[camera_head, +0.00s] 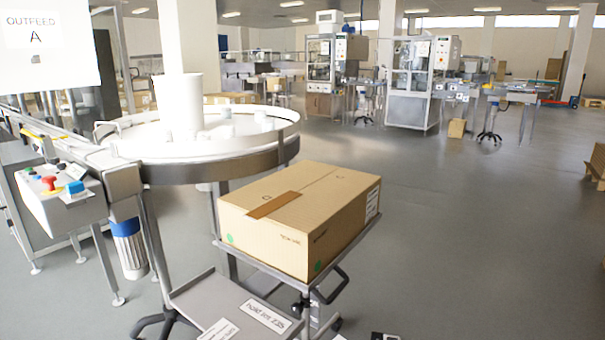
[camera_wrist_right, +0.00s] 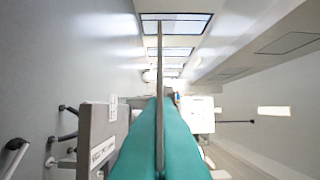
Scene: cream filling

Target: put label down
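In the right wrist view the two teal fingers of my right gripper (camera_wrist_right: 160,135) are closed on a thin, flat grey piece (camera_wrist_right: 160,60). I see it edge-on, so any print on its faces is hidden; it looks like a label plate. A printed label also shows in the right wrist view (camera_wrist_right: 102,150). My left gripper is not in view.
A closed cardboard box (camera_head: 297,225) stands on the cart's upper shelf. A round turntable (camera_head: 235,145) with white containers stands behind it. A control box (camera_head: 60,200) with red and blue buttons is at the left.

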